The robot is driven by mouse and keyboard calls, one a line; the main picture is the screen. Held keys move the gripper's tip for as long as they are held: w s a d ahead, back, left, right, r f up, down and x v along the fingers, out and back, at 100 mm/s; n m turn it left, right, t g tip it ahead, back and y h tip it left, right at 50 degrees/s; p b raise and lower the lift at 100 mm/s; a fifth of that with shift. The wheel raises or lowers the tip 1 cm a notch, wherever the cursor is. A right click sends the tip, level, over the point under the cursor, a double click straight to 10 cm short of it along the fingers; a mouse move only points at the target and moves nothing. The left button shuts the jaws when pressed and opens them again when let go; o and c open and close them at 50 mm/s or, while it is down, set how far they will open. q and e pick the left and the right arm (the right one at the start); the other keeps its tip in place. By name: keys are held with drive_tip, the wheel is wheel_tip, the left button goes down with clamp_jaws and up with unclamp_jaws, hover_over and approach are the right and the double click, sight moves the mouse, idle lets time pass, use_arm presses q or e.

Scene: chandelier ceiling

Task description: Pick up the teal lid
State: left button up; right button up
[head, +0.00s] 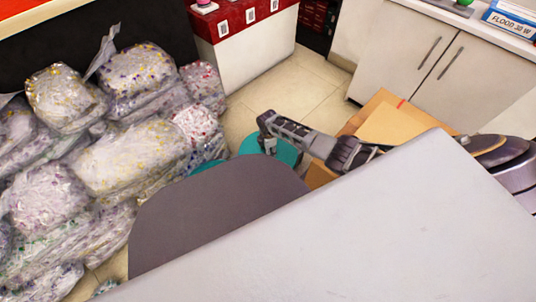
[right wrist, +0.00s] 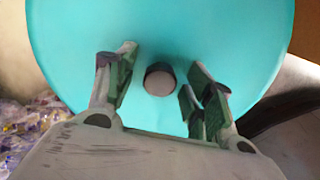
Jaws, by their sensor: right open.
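The teal lid (head: 284,152) shows in the head view as a round disc, partly hidden by my right gripper and by a dark grey rounded shape in front. In the right wrist view the lid (right wrist: 225,40) fills much of the picture, with a short round knob (right wrist: 160,78) at its middle. My right gripper (head: 268,148) is open over the lid. In the right wrist view, its fingers (right wrist: 162,85) stand apart on either side of the knob, and I see no clear contact. My left gripper is not in view.
Clear bags of coloured bits (head: 130,155) are piled at the left. Cardboard boxes (head: 385,125) stand right of the lid, near my right arm. White cabinets (head: 430,60) and a red-topped counter (head: 245,45) stand behind. Tiled floor (head: 305,95) between them is clear.

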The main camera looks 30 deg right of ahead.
drive_tip(key=shift+c, duration=0.4)
clamp_jaws()
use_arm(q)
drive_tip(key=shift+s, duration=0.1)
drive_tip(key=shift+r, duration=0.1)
use_arm(e)
drive_tip(key=shift+r, duration=0.15)
